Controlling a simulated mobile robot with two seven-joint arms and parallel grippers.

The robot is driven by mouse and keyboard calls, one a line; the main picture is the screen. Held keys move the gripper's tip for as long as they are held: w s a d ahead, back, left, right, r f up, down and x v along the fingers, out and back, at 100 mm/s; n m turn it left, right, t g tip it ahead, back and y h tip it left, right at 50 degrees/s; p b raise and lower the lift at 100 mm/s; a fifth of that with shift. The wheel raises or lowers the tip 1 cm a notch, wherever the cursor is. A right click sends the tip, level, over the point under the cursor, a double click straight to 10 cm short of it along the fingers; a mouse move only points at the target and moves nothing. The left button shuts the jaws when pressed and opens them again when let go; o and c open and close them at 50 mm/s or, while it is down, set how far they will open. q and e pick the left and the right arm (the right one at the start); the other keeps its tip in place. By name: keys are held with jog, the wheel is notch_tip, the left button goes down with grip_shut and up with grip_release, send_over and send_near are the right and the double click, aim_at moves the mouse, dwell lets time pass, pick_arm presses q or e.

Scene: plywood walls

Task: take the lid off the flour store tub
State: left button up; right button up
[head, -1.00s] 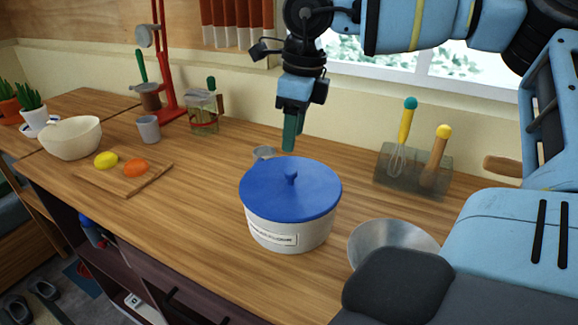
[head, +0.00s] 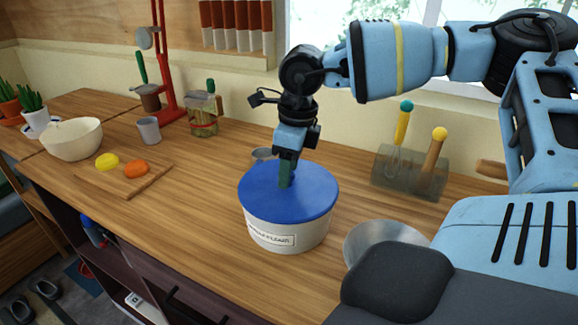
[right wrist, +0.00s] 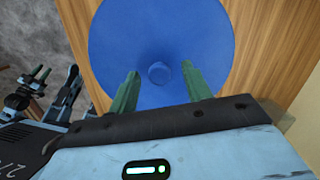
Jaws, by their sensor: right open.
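The flour store tub (head: 283,235) is a white round tub with a label on its front, standing on the wooden counter. Its blue lid (head: 310,197) sits on top. My right gripper (head: 286,180) is above the lid, pointing down, with its green fingers at the lid's centre and hiding the knob in the head view. In the right wrist view the fingers are open, one on each side of the lid's knob (right wrist: 158,73), with gaps between them and the knob. The lid also fills much of that view (right wrist: 160,30).
A metal bowl (head: 385,241) stands close to the tub's right. Behind it is a holder (head: 410,173) with a whisk and another utensil. A small metal cup (head: 263,154) is behind the tub.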

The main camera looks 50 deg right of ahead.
jog(key=c, duration=1.1)
jog(key=shift+o, duration=0.2)
notch_tip(320, 180, up, 10)
jog(key=shift+b, duration=0.4)
